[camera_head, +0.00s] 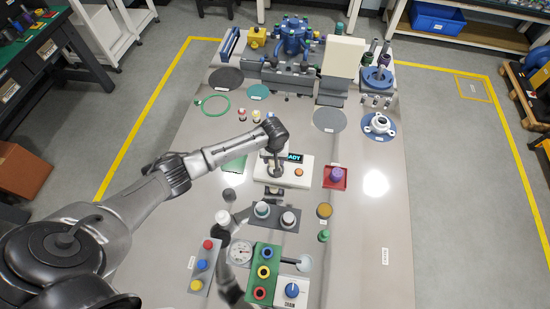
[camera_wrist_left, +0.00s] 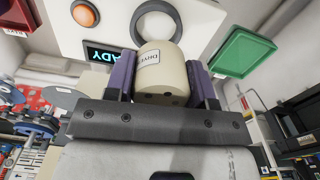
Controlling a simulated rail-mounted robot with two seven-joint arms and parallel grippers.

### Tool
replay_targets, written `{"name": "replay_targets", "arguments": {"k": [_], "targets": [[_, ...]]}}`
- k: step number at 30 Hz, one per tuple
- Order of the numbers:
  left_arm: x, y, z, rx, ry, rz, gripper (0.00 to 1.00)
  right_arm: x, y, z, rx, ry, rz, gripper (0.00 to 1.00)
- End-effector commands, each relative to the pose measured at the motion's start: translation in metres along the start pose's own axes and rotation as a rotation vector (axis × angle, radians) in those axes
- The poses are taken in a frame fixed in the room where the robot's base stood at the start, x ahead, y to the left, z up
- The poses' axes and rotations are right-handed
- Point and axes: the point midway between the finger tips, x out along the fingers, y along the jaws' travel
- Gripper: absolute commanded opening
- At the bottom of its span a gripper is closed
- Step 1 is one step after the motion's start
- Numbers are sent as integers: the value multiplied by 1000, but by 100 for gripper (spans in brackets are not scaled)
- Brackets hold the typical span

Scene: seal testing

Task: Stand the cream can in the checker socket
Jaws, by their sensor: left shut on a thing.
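My left gripper (camera_head: 274,163) is over the white checker (camera_head: 299,182) in the head view. In the left wrist view the gripper (camera_wrist_left: 162,78) is shut on the cream can (camera_wrist_left: 158,75), which sits between its two purple fingers and bears a printed label. The can's far end overlaps the near edge of the grey ring of the checker socket (camera_wrist_left: 178,12) in that view; whether they touch cannot be told. The checker has an orange button (camera_wrist_left: 85,14) and a lit display (camera_wrist_left: 103,53). The gripper largely hides the can and socket in the head view.
A green tray (camera_head: 235,164) lies left of the checker, and a red tray (camera_head: 335,185) with a purple part stands right. A grey block with pale-topped parts (camera_head: 275,218) is in front. The table's right side (camera_head: 375,215) is mostly clear.

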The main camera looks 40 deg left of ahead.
Motion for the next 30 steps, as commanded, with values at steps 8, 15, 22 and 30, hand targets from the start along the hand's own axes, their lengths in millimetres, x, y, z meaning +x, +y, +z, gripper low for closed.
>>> {"name": "replay_targets", "arguments": {"k": [8,15,22,30], "targets": [[5,6,-4,-10,1,1,24,6,-1,2,2,-2,-1,0],[18,5,-5,-9,2,1,24,22,-1,9,2,-5,-2,0],[15,6,-4,-10,1,1,24,17,-1,7,3,-2,-2,0],[30,6,-4,-10,1,2,24,24,-2,9,3,-1,-2,0]]}}
